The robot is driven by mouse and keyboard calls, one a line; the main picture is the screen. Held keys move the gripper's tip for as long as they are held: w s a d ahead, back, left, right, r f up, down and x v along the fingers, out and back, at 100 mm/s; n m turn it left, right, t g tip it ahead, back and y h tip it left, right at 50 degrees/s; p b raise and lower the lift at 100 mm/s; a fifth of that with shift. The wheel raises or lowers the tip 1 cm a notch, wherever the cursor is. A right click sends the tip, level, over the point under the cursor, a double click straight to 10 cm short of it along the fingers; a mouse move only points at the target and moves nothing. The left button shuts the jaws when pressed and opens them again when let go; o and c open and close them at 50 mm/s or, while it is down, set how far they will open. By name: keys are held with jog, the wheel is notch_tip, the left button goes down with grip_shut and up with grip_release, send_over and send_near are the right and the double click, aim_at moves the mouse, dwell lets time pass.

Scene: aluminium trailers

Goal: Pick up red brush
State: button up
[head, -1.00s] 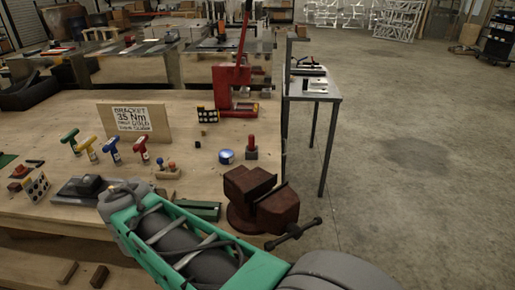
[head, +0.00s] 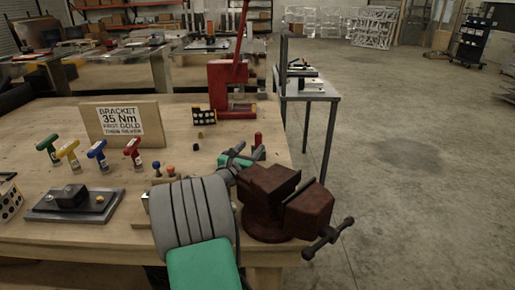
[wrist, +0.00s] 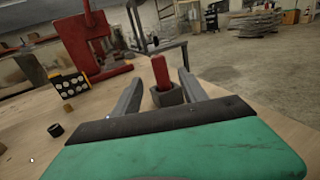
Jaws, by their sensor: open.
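The red brush (wrist: 159,70) stands upright on the bench with its red handle up and a grey block-like base (wrist: 167,96). In the wrist view it shows between the two fingers of my gripper (wrist: 160,78), which is open and holds nothing. In the head view only the top of the red brush (head: 258,139) shows clearly, with its lower part hidden behind my gripper (head: 240,152). Whether the fingers touch it cannot be told.
A dark red vise (head: 288,202) stands close to the right of my gripper at the bench edge. A red press (head: 232,88) stands behind. A bracket sign (head: 121,122) and several T-handled tools (head: 133,148) are at left.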

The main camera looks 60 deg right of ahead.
aim_at(257, 142)
jog(key=d, duration=0.7)
jog(key=shift+w+d+f, duration=0.2)
jog(key=shift+d+f, duration=0.1)
jog(key=shift+f, duration=0.05)
grip_shut()
